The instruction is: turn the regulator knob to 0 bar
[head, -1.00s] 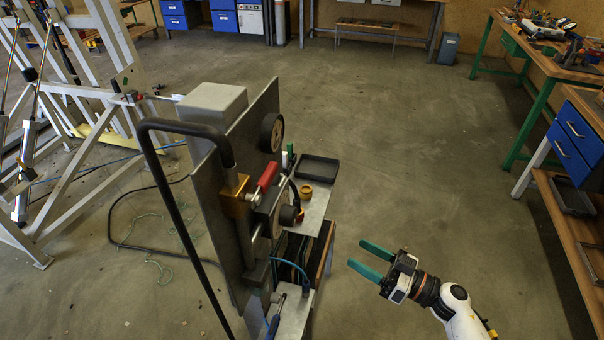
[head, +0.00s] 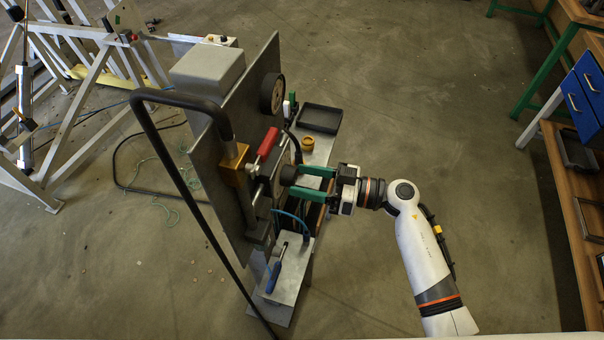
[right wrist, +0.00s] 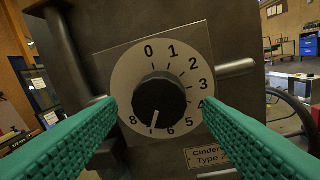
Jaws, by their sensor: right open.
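The black regulator knob (right wrist: 160,96) sits on a round pale dial (right wrist: 125,78) numbered from 0 at the top, clockwise to 8 at lower left. Its white pointer line points down and slightly left, between 6 and 8. In the head view the knob (head: 288,175) sticks out from the right face of the upright panel (head: 222,185). My right gripper (head: 297,181) is open, with its green fingers reaching toward the knob. In the right wrist view the fingertips (right wrist: 158,103) stand left and right of the knob, with a gap on each side. My left gripper is not in view.
A red-handled valve (head: 268,142) and a round gauge (head: 272,94) sit farther along the panel. A shelf with a black tray (head: 320,118) and a yellow cup (head: 307,144) lies beyond my gripper. A bent black rail (head: 180,200) stands at left. The floor to the right is open.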

